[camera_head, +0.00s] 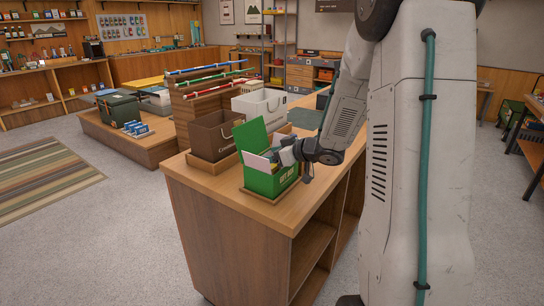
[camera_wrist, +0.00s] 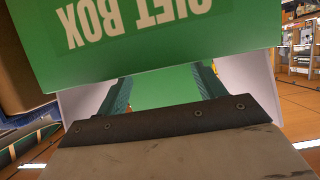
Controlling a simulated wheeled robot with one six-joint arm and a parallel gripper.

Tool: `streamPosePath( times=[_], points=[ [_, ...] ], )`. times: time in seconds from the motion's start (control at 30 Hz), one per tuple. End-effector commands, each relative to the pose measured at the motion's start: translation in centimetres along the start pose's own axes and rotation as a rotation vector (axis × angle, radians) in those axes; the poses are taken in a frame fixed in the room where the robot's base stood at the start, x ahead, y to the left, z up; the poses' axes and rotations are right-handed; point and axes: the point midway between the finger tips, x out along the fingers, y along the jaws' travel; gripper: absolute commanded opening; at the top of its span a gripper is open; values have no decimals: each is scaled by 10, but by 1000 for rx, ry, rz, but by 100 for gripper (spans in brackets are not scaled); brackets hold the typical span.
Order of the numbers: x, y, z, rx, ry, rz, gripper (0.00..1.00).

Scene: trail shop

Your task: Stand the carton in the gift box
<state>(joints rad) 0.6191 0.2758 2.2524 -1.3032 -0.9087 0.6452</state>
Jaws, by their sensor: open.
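The green gift box (camera_head: 262,184) stands on the wooden counter with its green lid (camera_head: 250,136) raised. A white panel (camera_head: 257,163) shows at the box's left side; I cannot tell whether it is the carton or a flap. My gripper (camera_head: 280,157) is at the box opening, with its fingers partly hidden. In the wrist view, the green panel lettered GIFT BOX (camera_wrist: 150,45) fills the top. My open gripper (camera_wrist: 163,88) is below it, with a green surface between the fingers and white surfaces outside them. I cannot identify the carton clearly.
A low platform with small blue items (camera_head: 137,129) is at the left. The counter's front edge is close to the box.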

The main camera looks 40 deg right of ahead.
Motion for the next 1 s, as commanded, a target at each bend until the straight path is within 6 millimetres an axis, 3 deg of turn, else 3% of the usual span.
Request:
streamPosePath(
  times=[0.07, 0.4, 0.6, 0.83, 1.0],
  points=[
    [-4, 0, -10, -5, 2, 2, 69],
    [-80, 1, -8, -1, 2, 5, 69],
    [-111, 1, -7, -1, 0, 3, 69],
    [-119, 2, -17, -30, -11, 59, 69],
    [-116, 8, -53, -108, -79, 326, 69]
  ],
)
